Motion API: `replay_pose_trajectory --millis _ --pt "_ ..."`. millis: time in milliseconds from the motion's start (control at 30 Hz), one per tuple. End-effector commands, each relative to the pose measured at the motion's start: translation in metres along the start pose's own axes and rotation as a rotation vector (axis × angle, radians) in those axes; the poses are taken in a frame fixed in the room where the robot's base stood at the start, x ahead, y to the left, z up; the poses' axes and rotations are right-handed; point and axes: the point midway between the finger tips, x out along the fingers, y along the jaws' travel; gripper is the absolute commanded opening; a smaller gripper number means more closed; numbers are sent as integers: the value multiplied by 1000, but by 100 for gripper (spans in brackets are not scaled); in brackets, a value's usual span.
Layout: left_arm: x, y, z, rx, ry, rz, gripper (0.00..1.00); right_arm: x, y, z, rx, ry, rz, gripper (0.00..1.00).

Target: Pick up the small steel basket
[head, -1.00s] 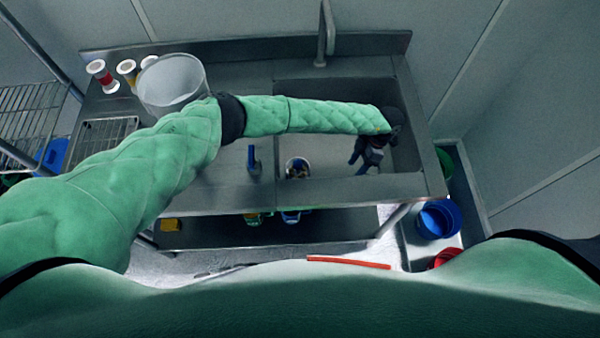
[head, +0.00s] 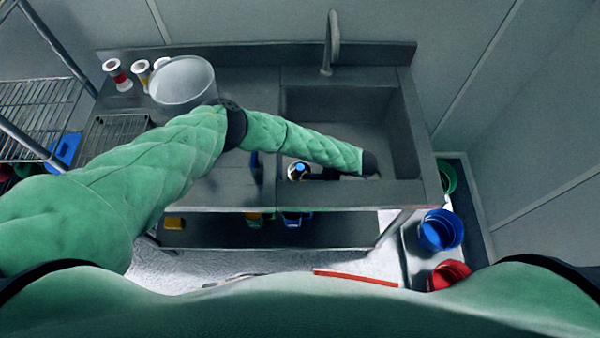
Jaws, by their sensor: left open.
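My left gripper (head: 302,169) comes from the right and is over or at the basket's top. It is open. A blue fingertip shows at the basket's mouth; whether the fingers touch or straddle the rim cannot be told. My right gripper is not in view.
The sink basin (head: 400,130) with its faucet (head: 330,42) lies right of the basket. A large grey pot (head: 182,80), several small jars (head: 117,74) and a wire rack (head: 112,133) stand at the left. Blue (head: 440,230) and red (head: 449,274) buckets stand at the lower right.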

Motion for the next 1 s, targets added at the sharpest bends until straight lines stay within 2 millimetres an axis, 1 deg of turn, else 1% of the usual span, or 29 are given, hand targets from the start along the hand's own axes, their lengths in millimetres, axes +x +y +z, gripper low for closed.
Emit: replay_pose_trajectory --millis 33,200,300,400,533,733,767,800,867,1000 --pt "5 -2 -3 0 1 -5 55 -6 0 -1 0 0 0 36" --pt "22 -3 -3 1 0 -6 55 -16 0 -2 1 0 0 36" --pt "34 -2 -2 0 0 -5 55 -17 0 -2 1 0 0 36" --pt "41 -2 -2 1 -1 -4 55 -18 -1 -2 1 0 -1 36" --pt "45 -1 -2 0 0 -3 55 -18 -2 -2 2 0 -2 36" --pt "46 -1 -2 0 0 -2 55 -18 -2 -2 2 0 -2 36" --pt "46 -1 -2 0 0 -2 53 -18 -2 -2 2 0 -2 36" --pt "46 -1 -2 0 0 -2 45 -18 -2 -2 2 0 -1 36" --pt "46 -1 -2 0 0 -2 34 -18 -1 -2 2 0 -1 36" --pt "46 -1 -2 0 0 -2 6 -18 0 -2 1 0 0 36"
